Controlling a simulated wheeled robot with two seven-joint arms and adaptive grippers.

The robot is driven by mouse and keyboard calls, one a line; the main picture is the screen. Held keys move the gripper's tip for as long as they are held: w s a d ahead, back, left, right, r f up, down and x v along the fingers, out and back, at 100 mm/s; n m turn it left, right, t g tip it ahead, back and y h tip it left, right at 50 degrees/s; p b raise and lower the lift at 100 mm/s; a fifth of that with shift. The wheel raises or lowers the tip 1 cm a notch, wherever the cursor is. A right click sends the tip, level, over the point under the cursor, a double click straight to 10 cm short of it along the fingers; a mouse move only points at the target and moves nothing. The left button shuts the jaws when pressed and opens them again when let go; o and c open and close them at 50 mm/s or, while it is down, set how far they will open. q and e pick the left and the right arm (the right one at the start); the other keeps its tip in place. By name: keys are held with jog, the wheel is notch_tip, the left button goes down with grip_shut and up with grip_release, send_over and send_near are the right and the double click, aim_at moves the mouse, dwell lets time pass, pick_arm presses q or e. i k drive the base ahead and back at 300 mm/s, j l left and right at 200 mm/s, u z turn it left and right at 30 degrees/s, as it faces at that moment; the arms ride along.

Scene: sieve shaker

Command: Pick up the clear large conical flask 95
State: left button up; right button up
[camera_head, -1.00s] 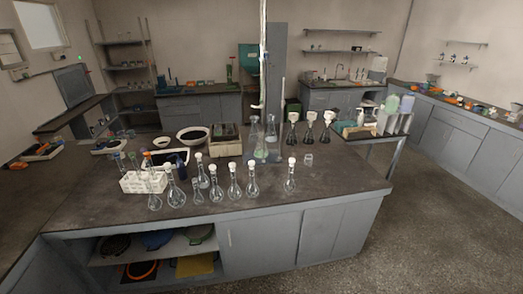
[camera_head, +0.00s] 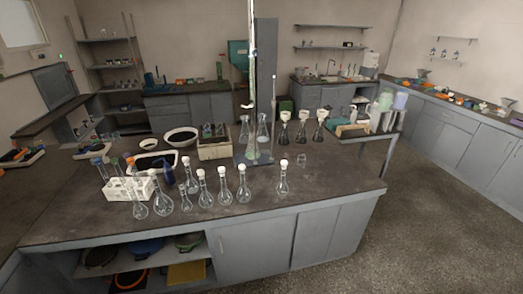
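Two clear conical flasks stand near the back middle of the central bench: one on the left (camera_head: 244,134) and one on the right (camera_head: 263,132). They are close to a tall burette stand (camera_head: 252,90), whose column rises beside them. I cannot read any label, so I cannot tell which is number 95. Just right of them stand several narrower-necked flasks with dark contents and white tops (camera_head: 301,132). Neither of my grippers is in view.
A row of clear round-bodied flasks with stoppers (camera_head: 224,192) stands along the front of the bench (camera_head: 330,195). A white tube rack (camera_head: 130,186), a black-filled bowl (camera_head: 180,136) and a box (camera_head: 213,150) are to the left.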

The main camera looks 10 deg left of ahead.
aim_at(250, 155)
jog(key=i+j+z, duration=0.15)
jog(key=i+z, duration=0.3)
jog(key=i+j+z, duration=0.2)
jog(key=z, duration=0.25)
jog(key=i+j, duration=0.05)
jog(key=i, duration=0.05)
